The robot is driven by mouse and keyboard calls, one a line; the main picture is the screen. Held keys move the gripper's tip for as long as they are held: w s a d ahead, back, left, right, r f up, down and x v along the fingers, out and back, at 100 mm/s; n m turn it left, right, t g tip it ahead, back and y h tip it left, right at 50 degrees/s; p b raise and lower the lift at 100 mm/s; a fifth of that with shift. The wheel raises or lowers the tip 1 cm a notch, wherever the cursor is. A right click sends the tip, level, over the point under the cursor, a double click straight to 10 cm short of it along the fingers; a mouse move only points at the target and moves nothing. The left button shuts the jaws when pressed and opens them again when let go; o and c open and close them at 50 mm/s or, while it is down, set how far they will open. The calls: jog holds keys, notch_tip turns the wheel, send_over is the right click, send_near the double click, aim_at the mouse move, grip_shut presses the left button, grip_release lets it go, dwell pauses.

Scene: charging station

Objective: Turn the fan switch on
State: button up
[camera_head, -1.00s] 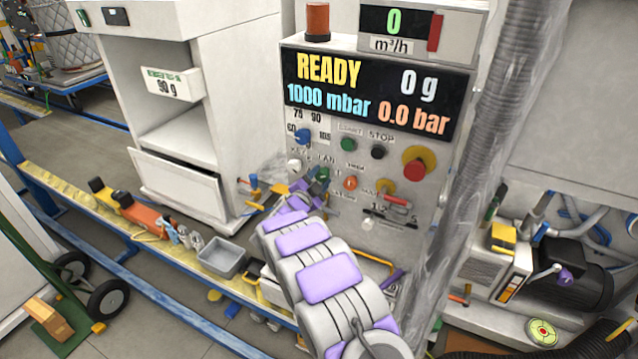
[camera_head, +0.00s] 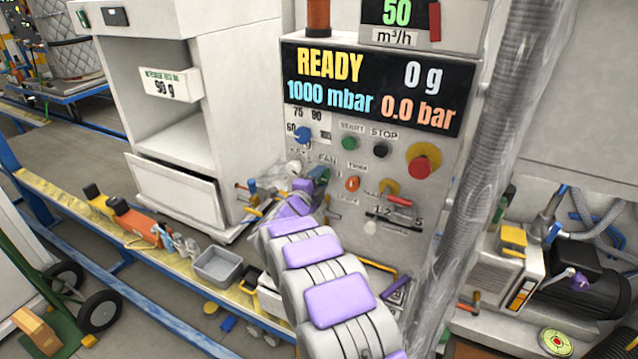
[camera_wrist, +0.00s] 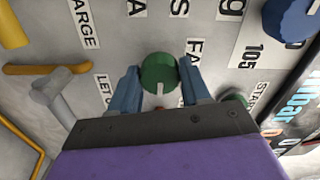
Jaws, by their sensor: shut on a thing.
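The fan switch is a round green knob (camera_wrist: 158,72) with a white pointer mark, beside the partly covered FAN label (camera_wrist: 196,50). In the wrist view, my gripper (camera_wrist: 159,78) has a blue-grey finger on each side of the knob and is shut on it. The white mark points toward the gripper's palm. In the head view, my gripper (camera_head: 314,180) is at the panel below the FAN label, and mostly hides the knob. The flow display (camera_head: 397,12) above the panel reads 50 m³/h.
Close to the gripper are a white knob (camera_head: 293,168), an orange-red knob (camera_head: 352,184) and a blue dial (camera_head: 303,134). A red emergency button (camera_head: 420,166) is to the right. A clear-wrapped hose (camera_head: 480,190) runs down the panel's right side.

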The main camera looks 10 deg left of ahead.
jog(key=shift+f, duration=0.25)
jog(key=o, duration=1)
jog(key=shift+r, duration=0.1)
jog(key=shift+o, duration=0.2)
jog(key=p+v, duration=0.3)
jog(key=v, duration=1.4)
jog(key=shift+s, duration=0.15)
jog(key=shift+a, duration=0.1)
